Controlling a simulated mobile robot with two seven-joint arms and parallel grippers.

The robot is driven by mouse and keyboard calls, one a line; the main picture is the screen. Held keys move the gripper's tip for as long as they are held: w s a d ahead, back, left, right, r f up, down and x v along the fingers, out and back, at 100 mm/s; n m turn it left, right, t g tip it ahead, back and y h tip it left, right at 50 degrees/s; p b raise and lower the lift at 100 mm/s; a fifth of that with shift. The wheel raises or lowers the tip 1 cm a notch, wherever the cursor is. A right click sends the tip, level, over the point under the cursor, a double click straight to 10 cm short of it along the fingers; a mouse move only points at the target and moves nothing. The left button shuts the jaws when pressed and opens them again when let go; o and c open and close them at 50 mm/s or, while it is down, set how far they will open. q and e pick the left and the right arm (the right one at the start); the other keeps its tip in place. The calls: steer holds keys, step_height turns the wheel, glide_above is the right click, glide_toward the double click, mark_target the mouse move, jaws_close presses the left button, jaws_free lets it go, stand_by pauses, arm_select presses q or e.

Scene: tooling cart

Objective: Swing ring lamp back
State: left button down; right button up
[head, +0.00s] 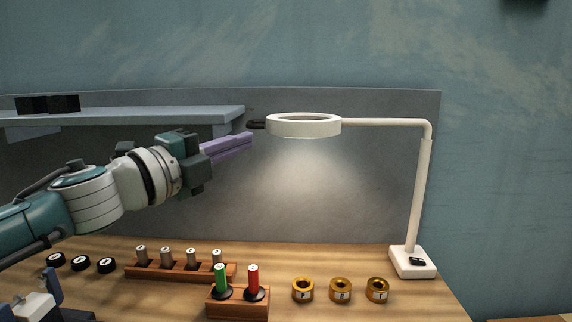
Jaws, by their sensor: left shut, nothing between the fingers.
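The ring lamp (304,125) is a white ring on a white arm that runs right to an upright post (419,195). The post stands on a white base (412,262) at the right of the wooden top. A short dark handle (257,125) sticks out from the ring's left side. Light from the lamp falls on the grey back panel. My left gripper (250,139), with purple fingers, is shut and empty. Its tips are just left of and slightly below the handle; I cannot tell whether they touch. My right gripper is not clearly in view.
A grey shelf (130,115) with black boxes (63,103) is behind my left arm. On the wooden top are black round pieces (81,263), a rack of metal cylinders (180,271), a block with green and red handles (238,301) and brass rings (340,290).

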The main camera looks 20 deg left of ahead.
arm_select(q)
steer(key=s+a+f+n+g+y, duration=0.1)
steer(key=s+a+f+n+y, duration=0.25)
steer(key=s+n, duration=0.25)
steer(key=s+a+f+n+g+y, duration=0.1)
steer(key=s+a+f+n+y, duration=0.1)
steer(key=s+n+y, duration=0.3)
steer(key=s+d+f+n+g+h+p, duration=0.1)
steer(key=s+d+f+n+g, duration=0.25)
steer(key=s, duration=0.35)
steer(key=s+d+f+n+g+h+p, duration=0.1)
steer(key=s+d+f+n+g, duration=0.3)
steer(key=s, duration=0.3)
steer(key=s+d+f+n+g+h+p, duration=0.1)
steer(key=s+d+f+n+g, duration=0.15)
steer(key=s+d+g, duration=0.35)
steer(key=w+a+r+p+v, duration=0.1)
steer(key=w+p+v, duration=0.2)
steer(key=p+v, duration=1.5)
steer(key=w+a+p+v, duration=0.1)
steer(key=w+p+v, duration=0.2)
steer(key=p+v, duration=1.6)
steer(key=shift+w+a+r+m+t+h+p, duration=0.2)
steer(key=shift+a+r+m+t+h+p, duration=0.2)
steer(key=shift+p, duration=0.3)
